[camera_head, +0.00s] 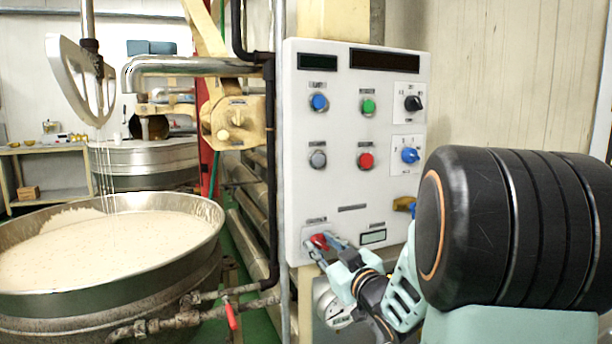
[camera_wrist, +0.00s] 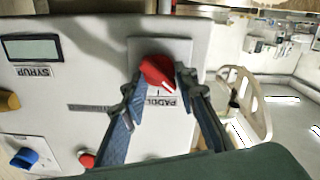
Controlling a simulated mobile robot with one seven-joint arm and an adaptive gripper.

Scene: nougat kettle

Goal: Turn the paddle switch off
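The paddle switch (camera_head: 320,241) is a red rotary knob at the lower left of the white control panel (camera_head: 340,190). In the wrist view the red knob (camera_wrist: 157,72) sits on a light plate labelled PADDLE, partly covered, and its white pointer line slants. My gripper (camera_head: 326,246) reaches the panel with one finger on each side of the knob. In the wrist view my gripper's fingertips (camera_wrist: 158,80) sit close against both sides of the knob, with no clear gap. The paddle (camera_head: 80,80) hangs above the kettle (camera_head: 180,262) of pale nougat, with strands dripping.
The panel also carries a blue button (camera_head: 319,102), a green button (camera_head: 368,107), a red button (camera_head: 365,160), a black knob (camera_head: 413,103) and a blue knob (camera_head: 410,155). A yellow knob (camera_head: 404,204) is partly behind my arm. Pipes run along the panel's left edge.

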